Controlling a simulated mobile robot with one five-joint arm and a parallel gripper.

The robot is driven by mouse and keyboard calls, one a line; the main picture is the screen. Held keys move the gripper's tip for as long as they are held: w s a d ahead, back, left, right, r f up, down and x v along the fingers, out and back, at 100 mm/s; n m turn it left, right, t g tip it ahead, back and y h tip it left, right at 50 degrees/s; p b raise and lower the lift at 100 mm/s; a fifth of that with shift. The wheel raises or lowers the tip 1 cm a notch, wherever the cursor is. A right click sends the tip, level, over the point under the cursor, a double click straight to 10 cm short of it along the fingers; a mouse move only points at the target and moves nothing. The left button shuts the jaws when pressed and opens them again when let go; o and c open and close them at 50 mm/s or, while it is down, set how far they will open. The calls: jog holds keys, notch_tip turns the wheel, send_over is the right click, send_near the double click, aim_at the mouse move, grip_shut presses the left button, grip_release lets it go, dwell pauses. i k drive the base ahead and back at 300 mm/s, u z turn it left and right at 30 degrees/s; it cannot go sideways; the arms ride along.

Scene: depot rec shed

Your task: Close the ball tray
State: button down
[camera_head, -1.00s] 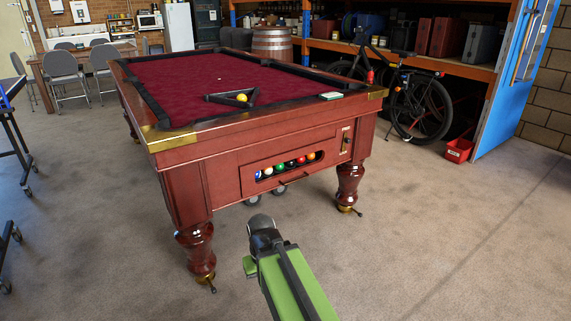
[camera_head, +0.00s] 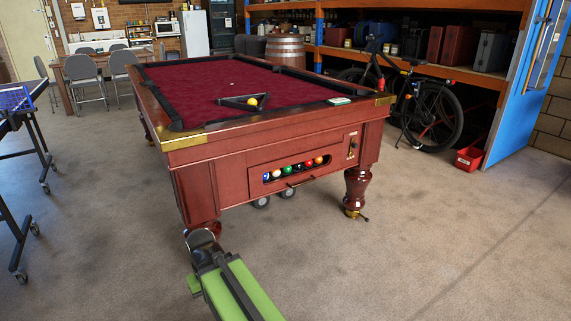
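The ball tray (camera_head: 295,183) is a wooden drawer front with a long slot, set in the near end of the red-brown pool table (camera_head: 190,183). Several coloured balls (camera_head: 298,167) show in the slot. A small dark handle (camera_head: 290,184) sits below the slot. The frames do not show clearly how far the tray stands out from the table end. My gripper (camera_head: 199,238) is low and to the left of the tray, in front of the table's near left leg, and appears apart from the tray. Its fingers are too small and dark to read.
The near right leg (camera_head: 357,190) stands on the carpet. A table tennis table (camera_head: 20,105) is at the left. A bicycle (camera_head: 430,115), a red bin (camera_head: 469,159) and an open blue door (camera_head: 520,80) are at the right. The carpet (camera_head: 400,265) in front is clear.

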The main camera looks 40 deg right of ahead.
aim_at(331, 155)
jog(key=z, duration=0.05)
jog(key=i, duration=1)
jog(key=u, duration=0.05)
